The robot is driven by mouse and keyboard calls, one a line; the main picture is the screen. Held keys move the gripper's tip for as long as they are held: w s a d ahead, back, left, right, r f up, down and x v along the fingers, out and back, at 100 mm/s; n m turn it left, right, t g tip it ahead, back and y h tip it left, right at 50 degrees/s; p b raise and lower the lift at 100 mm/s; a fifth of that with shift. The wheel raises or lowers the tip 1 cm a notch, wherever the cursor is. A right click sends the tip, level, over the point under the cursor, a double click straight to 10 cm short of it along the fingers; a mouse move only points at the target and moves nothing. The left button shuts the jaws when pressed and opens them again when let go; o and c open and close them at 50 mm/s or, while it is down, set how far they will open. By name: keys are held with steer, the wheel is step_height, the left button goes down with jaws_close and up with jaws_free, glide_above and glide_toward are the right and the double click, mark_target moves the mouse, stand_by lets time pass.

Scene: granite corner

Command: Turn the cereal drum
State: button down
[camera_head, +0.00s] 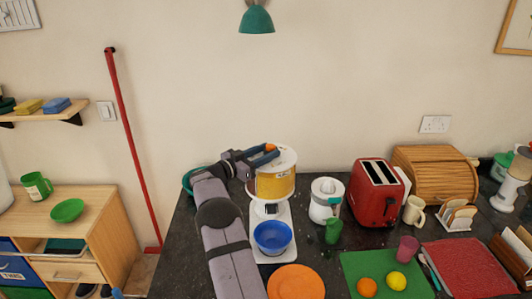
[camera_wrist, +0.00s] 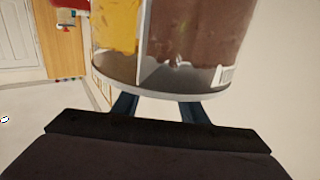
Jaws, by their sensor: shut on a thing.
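The cereal drum (camera_head: 275,186) is a clear round container with a white top and yellow cereal showing. It stands on a white stand (camera_head: 284,212), with a blue bowl (camera_head: 272,238) under it. In the wrist view the drum (camera_wrist: 170,45) fills the upper middle, with yellow cereal and brown cereal in separate compartments split by an upright divider. My gripper (camera_head: 264,158) reaches the drum's upper left side and is shut on it. In the wrist view the two dark blue fingers (camera_wrist: 157,107) run up behind the drum's near edge, and their tips are hidden.
A white juicer (camera_head: 326,198), a green cup (camera_head: 333,231) and a red toaster (camera_head: 376,192) stand to the right. An orange plate (camera_head: 296,283) and a green mat (camera_head: 385,275) with fruit lie in front. A teal lamp (camera_head: 257,20) hangs above.

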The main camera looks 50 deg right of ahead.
steer(key=c, duration=1.1)
jaws_free()
steer(key=shift+r, duration=0.15)
steer(key=shift+a+b, duration=0.35)
steer(key=shift+a, duration=0.1)
steer(key=a+b, duration=0.1)
steer(key=a, duration=0.2)
steer(key=a+b, duration=0.1)
steer(key=a, duration=0.1)
steer(key=shift+w+a+b, duration=0.15)
steer(key=shift+w+b, duration=0.2)
steer(key=shift+a, duration=0.5)
